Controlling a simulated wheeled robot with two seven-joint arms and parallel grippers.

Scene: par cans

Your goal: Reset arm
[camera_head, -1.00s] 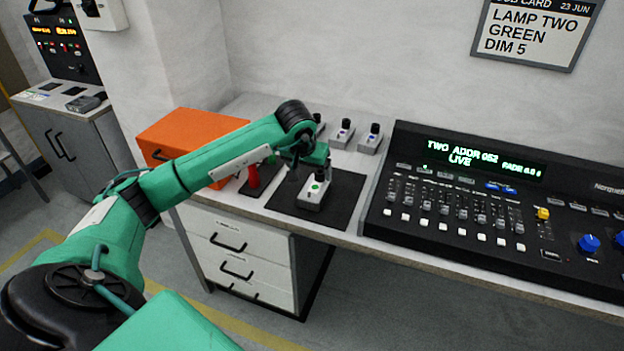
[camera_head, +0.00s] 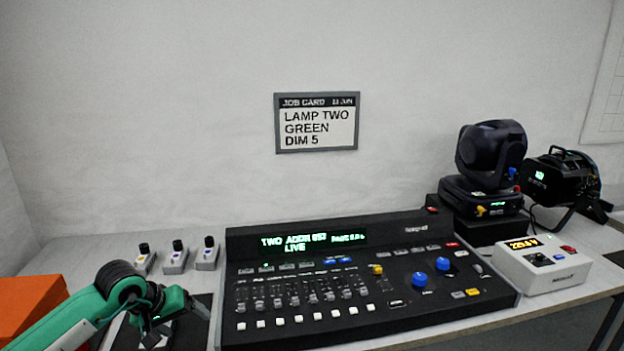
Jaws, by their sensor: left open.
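My left arm is green and comes in from the lower left. My left gripper (camera_head: 154,330) is small and dark at its end, open, above the black mat (camera_head: 198,328) to the left of the lighting console. A small grey device lies on the mat, mostly hidden behind the gripper. I cannot tell whether the fingers touch it. My right gripper is not in view.
The lighting console (camera_head: 340,318) reads TWO and LIVE. Several small knob boxes (camera_head: 177,262) stand behind the mat. An orange case (camera_head: 28,300) is at left. A moving-head lamp (camera_head: 490,155), a par can (camera_head: 562,180) and a white meter box (camera_head: 540,270) are at right. A job card (camera_head: 317,135) hangs above.

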